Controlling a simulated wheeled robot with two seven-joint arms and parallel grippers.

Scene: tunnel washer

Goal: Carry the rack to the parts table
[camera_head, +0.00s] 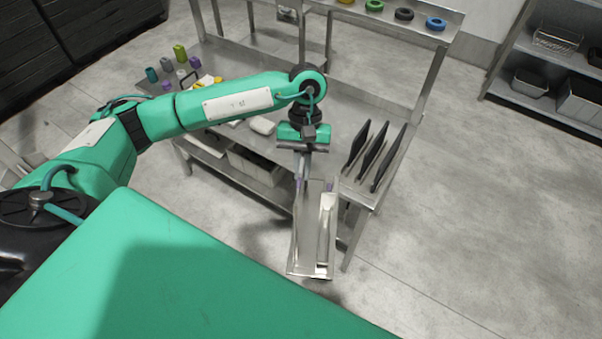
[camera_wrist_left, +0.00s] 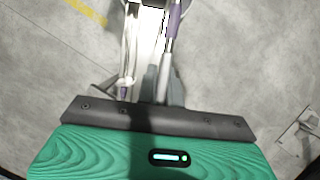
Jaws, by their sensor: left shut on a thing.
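My left gripper (camera_head: 303,172) reaches out over the near edge of a metal table (camera_head: 335,110) and is shut on one end of the rack (camera_head: 308,238). The rack is a long, shiny metal frame with purple bits near its held end. It hangs in front of the table's near right corner, clear of the tabletop. In the left wrist view the rack (camera_wrist_left: 131,45) runs up from between the grey fingers (camera_wrist_left: 155,88) and leaves the frame at the top. The fingers hide the exact grip. I cannot tell whether this is the parts table. My right gripper is not in view.
Several dark upright plates (camera_head: 370,155) stand on the table's right end. Small coloured parts (camera_head: 180,65) stand on its left end, with bins (camera_head: 255,165) on the lower shelf. Coloured rings (camera_head: 404,14) lie on an upper shelf. A shelving unit (camera_head: 540,65) stands right, with open floor between.

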